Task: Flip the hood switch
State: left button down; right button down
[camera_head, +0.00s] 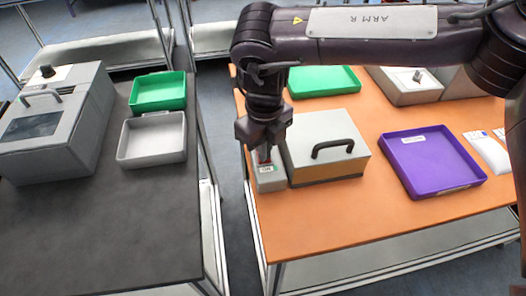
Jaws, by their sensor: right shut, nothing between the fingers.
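The hood is a grey-white box (318,134) with a black handle (333,148) on the orange table. A small switch box (270,184) with a green-marked label stands against its left side. My right gripper (265,156) points down at the top of the switch box, shut with nothing held. It hides part of the box top, so I cannot tell whether the fingers touch the switch or which way it is set. My left gripper is not in view.
A purple tray (431,190) and white packets (488,150) lie to the right on the orange table (330,218). A green tray (325,82) stands behind. The dark table (110,230) at left holds a grey machine (60,125), a green tray (158,93) and a white tray (152,140).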

jog(key=shift+s+f, duration=0.1)
jog(key=shift+r+p, duration=0.7)
jog(key=shift+r, duration=0.05)
notch_tip(320, 180, up, 6)
jog(key=p, duration=0.4)
jog(key=shift+f+p, duration=0.2)
jog(key=shift+p, duration=0.15)
jog(key=shift+f, duration=0.1)
